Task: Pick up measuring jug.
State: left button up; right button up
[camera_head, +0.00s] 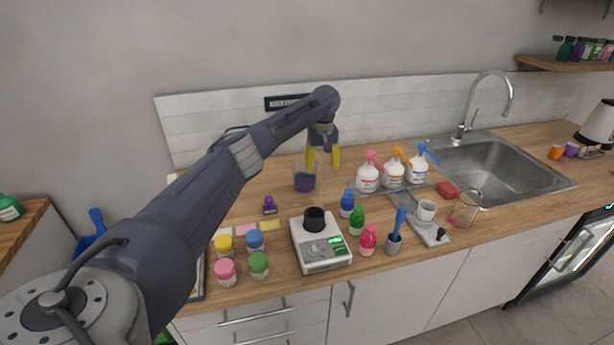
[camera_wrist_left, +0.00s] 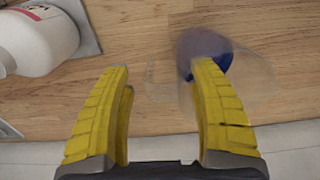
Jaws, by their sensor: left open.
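The measuring jug (camera_head: 304,182) is clear with a blue-purple tint and stands on the wooden counter. My left gripper (camera_head: 322,162) has yellow fingers, is open, and points down near the jug, a little to its right in the head view. In the left wrist view the clear jug (camera_wrist_left: 258,78) lies under and beside the right finger, which hides part of it, including some of its blue part. I cannot tell whether the finger touches the jug. My right gripper is not in view.
Spray bottles (camera_head: 393,172) stand right of the gripper; a white one (camera_wrist_left: 38,38) shows in the wrist view. A scale (camera_head: 322,257), small bottles (camera_head: 357,218) and jars (camera_head: 258,264) stand in front. The tiled wall (camera_head: 220,124) is behind; the sink (camera_head: 510,168) is right.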

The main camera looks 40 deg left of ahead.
pick_arm(q)
grip_shut()
dwell(0.6)
